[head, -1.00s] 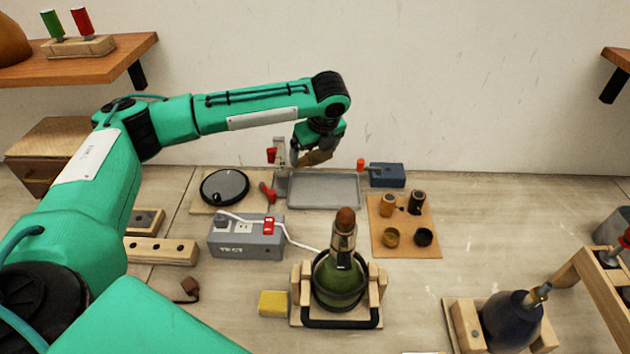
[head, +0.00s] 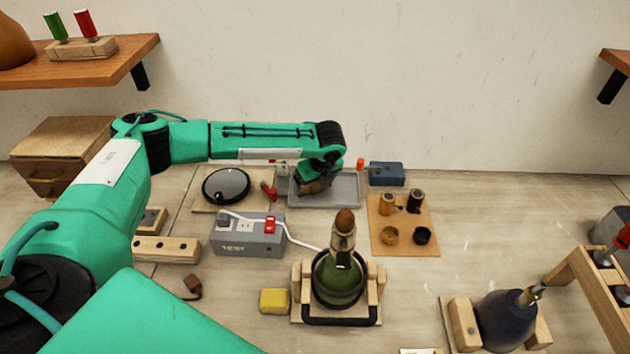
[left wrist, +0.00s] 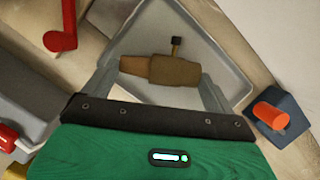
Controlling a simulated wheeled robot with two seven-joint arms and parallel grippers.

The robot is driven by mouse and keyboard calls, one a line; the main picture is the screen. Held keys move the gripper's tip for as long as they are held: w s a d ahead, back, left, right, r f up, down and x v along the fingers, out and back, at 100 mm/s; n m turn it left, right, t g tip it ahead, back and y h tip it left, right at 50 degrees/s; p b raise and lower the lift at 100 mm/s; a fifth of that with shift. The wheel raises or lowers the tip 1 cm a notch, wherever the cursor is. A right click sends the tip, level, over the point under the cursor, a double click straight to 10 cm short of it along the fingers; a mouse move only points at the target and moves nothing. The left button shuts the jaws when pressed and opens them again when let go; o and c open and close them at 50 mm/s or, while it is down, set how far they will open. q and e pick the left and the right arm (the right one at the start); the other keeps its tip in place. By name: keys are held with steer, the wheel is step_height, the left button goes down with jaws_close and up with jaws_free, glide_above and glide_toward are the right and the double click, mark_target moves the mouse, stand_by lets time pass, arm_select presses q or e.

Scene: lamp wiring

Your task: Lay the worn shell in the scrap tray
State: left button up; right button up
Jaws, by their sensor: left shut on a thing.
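The worn shell is a brown, stepped cylinder with a small dark stub on its side, seen in the left wrist view (left wrist: 165,70). My left gripper (head: 314,188) is shut on it, low over the grey scrap tray (head: 345,202). In the left wrist view the tray (left wrist: 215,60) spreads behind the shell, which lies within its outline. In the head view the gripper mostly covers the shell. I cannot tell whether the shell touches the tray floor. My right gripper is out of view.
A blue box with an orange knob (head: 387,174) stands right of the tray. A red-handled tool (head: 268,190) and a round black disc (head: 226,185) are to its left. In front are the grey test box (head: 245,238), the green bottle lamp (head: 341,285) in its cradle and a socket board (head: 405,245).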

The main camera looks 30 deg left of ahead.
arm_select(q)
steer(key=o, duration=0.8)
steer(key=shift+f, duration=0.1)
steer(key=shift+r, duration=0.2)
steer(key=b+v, duration=0.1)
steer(key=v, duration=1.1)
steer(key=shift+b, duration=0.35)
